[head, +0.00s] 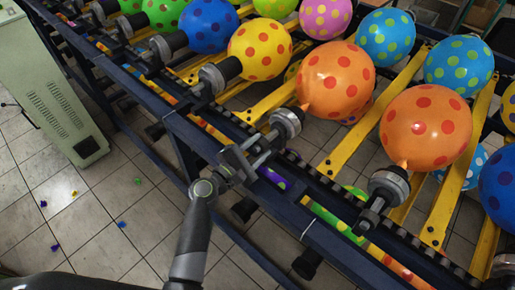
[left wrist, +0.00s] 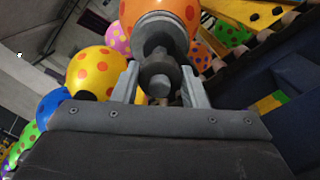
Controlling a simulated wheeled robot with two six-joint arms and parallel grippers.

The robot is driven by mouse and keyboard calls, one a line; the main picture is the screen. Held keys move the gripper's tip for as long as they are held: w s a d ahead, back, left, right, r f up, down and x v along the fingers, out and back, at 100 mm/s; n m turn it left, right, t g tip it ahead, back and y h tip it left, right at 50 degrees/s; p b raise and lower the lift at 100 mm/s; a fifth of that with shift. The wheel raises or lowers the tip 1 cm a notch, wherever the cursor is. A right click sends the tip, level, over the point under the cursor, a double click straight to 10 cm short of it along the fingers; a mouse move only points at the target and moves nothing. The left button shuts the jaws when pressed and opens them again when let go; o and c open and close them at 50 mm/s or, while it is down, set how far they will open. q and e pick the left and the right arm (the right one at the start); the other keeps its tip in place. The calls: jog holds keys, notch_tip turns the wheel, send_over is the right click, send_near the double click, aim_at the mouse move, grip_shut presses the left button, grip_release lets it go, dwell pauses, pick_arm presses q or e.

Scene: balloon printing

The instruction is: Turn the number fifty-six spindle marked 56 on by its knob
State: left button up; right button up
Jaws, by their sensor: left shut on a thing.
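The spindle (head: 286,122), a grey metal chuck on the dark blue rail, bears an orange balloon with red spots (head: 335,82). My left gripper (head: 266,144) is at the near end of this spindle. In the left wrist view the spindle's round dark knob (left wrist: 160,82) sits between the two grey fingers, and the gripper is shut on it. The orange balloon shows above the knob (left wrist: 168,10). I cannot read a 56 mark on the spindle in either view. My right gripper is not in view.
Neighbouring spindles stand along the rail, one at the right (head: 388,187) with another orange balloon (head: 426,127), one at the left (head: 217,75) with a yellow balloon (head: 259,49). A pale green cabinet (head: 50,90) stands at the left. The tiled floor between is mostly clear.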

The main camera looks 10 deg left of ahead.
pick_arm(q)
jog(key=shift+f, duration=0.1)
jog(key=o, duration=1)
jog(key=b+v, duration=0.3)
jog(key=v, duration=1.4)
jog(key=shift+s+a, duration=0.15)
